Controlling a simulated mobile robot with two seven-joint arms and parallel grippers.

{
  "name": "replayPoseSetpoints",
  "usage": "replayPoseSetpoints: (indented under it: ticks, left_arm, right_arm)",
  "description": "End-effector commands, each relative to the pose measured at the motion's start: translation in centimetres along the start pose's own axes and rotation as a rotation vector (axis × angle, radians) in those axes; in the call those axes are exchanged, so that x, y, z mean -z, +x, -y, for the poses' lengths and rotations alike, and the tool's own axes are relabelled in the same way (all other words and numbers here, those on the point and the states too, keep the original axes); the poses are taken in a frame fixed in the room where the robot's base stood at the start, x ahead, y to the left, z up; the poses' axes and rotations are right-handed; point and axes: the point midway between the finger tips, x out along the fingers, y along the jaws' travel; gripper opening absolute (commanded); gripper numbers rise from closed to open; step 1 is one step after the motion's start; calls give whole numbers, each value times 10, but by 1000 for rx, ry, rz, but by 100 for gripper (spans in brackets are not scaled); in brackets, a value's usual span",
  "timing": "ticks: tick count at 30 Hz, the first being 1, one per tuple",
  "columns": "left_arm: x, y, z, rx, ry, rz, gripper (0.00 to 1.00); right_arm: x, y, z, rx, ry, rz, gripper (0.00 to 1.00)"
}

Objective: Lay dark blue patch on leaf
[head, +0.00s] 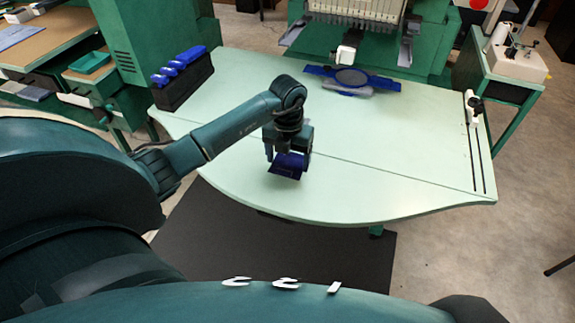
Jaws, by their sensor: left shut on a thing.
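The dark blue patch (289,167) is in my left gripper (287,154), which is shut on it. The patch hangs tilted below the fingers, over the front part of the pale green table. A thin seam crosses the tabletop and sets off this front leaf (350,197), which has a curved front edge. I cannot tell whether the patch touches the surface. The leaf around it is bare. My right gripper is not in view.
A black holder with blue pieces (183,78) stands at the table's back left corner. A blue hoop (350,77) lies under the embroidery machine (350,20) at the back. Two dark slots with a white fitting (473,108) run along the right side. The table's middle is clear.

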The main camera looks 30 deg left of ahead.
Motion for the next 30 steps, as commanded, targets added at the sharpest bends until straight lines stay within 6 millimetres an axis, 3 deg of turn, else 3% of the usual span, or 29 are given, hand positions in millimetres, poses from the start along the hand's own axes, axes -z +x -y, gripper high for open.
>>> replayPoseSetpoints:
  ticks: [6, 16, 17, 18, 24, 30]
  left_arm:
    - [1, 30, 0, 0, 0, -4, 55]
    - [0, 34, 0, -1, 0, -1, 55]
    - [0, 34, 0, -1, 0, -1, 77]
    - [0, 33, 0, 0, 0, -1, 80]
    - [0, 33, 0, -1, 0, -1, 96]
    - [0, 33, 0, -1, 0, -1, 98]
  right_arm:
    - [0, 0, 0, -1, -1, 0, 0]
    - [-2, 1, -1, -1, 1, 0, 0]
    - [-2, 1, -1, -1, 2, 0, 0]
    - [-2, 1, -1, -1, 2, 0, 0]
    - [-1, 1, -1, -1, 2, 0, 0]
    - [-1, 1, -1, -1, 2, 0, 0]
